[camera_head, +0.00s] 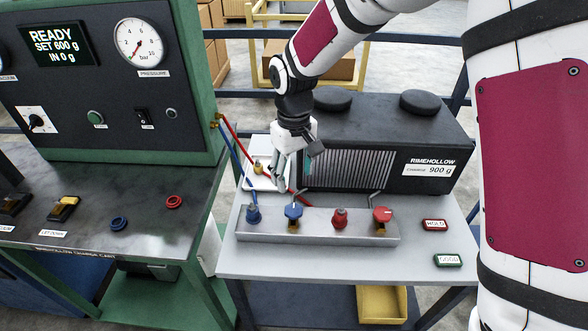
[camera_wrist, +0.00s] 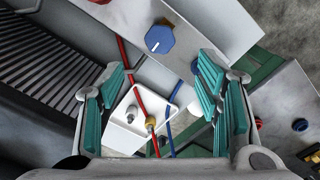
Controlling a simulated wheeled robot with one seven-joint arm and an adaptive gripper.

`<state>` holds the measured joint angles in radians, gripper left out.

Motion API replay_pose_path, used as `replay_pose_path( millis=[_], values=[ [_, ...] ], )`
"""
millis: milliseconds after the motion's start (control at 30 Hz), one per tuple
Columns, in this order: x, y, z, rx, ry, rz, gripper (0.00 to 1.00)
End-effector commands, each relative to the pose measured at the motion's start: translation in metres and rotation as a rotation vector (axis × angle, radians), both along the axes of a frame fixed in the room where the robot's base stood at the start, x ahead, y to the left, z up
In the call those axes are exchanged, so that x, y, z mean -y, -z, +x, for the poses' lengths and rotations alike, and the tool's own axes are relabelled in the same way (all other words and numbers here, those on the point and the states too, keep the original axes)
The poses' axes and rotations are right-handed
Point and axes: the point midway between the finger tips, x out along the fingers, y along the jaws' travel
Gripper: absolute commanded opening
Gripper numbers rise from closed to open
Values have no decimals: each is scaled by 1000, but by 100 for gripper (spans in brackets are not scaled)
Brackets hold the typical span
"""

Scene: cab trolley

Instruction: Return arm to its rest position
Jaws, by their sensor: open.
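My white arm reaches down over the grey table in the head view, with my gripper (camera_head: 292,170) above the back of the manifold block (camera_head: 318,229). In the wrist view my gripper (camera_wrist: 168,88) has its teal-padded fingers spread apart, with nothing held between them. In the head view the blue knob (camera_head: 293,211) stands just in front of my gripper. The red knob (camera_head: 382,215) is further right on the manifold.
The black Rimehollow unit (camera_head: 432,142) stands close behind my gripper. The green-framed console (camera_head: 98,90), left, reads "READY SET 600 g IN 0 g". A red hose (camera_head: 237,144) and a blue hose (camera_head: 232,151) run from it. HOLD (camera_head: 435,225) and GOOD (camera_head: 448,260) tags lie right.

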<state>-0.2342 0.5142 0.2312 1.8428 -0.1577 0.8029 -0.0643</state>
Motion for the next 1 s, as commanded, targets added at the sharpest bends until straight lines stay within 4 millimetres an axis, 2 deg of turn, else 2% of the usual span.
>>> replay_pose_path(
  millis=[200, 267, 367, 467, 700, 900, 1000],
  values=[
    [0, 0, 0, 0, 0, 0, 59],
    [4, -7, -1, 9, 9, -1, 59],
    [19, -30, -5, 38, 37, -3, 59],
    [41, -61, -16, 78, 83, -5, 59],
    [98, -130, -59, 177, 211, 0, 59],
    [138, -170, -107, 255, 324, 17, 59],
    [155, -184, -133, 293, 380, 31, 59]
  ],
)
